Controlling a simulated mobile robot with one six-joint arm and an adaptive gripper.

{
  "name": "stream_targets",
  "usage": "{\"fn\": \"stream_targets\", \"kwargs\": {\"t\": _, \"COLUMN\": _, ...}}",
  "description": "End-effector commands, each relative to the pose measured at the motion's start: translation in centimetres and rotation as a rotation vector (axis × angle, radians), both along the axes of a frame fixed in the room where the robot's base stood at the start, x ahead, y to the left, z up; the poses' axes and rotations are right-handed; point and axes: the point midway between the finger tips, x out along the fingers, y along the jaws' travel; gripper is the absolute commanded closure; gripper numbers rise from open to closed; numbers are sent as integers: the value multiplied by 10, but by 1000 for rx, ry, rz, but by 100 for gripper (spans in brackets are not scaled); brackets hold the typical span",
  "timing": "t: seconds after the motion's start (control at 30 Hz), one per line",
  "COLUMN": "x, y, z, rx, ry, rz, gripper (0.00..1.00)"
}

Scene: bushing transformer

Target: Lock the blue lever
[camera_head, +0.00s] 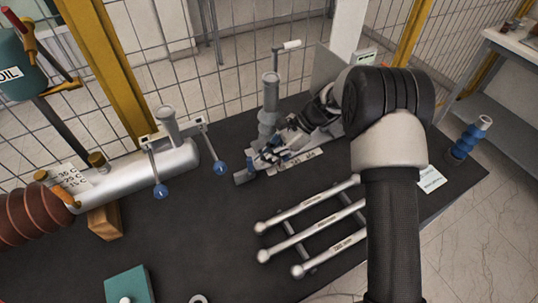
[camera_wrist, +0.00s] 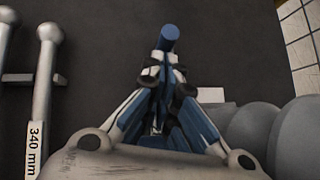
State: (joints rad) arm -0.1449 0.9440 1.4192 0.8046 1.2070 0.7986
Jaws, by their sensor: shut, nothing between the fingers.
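A blue round-ended piece (camera_wrist: 170,38), which looks like a lever end, shows just past my fingertips in the wrist view. I cannot tell whether they touch it. My gripper (camera_wrist: 162,68) is shut and empty, its fingers drawn together. In the head view my gripper (camera_head: 264,157) is low beside the grey ribbed post (camera_head: 268,108), partly blended with the fittings there.
Several silver ball-ended rods (camera_head: 310,230) lie in front of my gripper; one is marked 340 mm in the wrist view (camera_wrist: 40,110). A blue ribbed piece (camera_head: 468,140) stands at the right edge. A teal block (camera_head: 128,285) is at front left. Wire fencing (camera_head: 240,60) stands behind the dark table.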

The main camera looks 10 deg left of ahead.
Motion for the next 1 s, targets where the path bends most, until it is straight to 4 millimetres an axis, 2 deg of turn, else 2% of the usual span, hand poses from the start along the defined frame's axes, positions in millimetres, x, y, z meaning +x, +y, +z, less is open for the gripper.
{"fn": "stream_targets", "kwargs": {"t": 1.0, "x": -7, "y": 9, "z": 9, "rx": -114, "ry": -85, "rz": 3, "gripper": 100}}
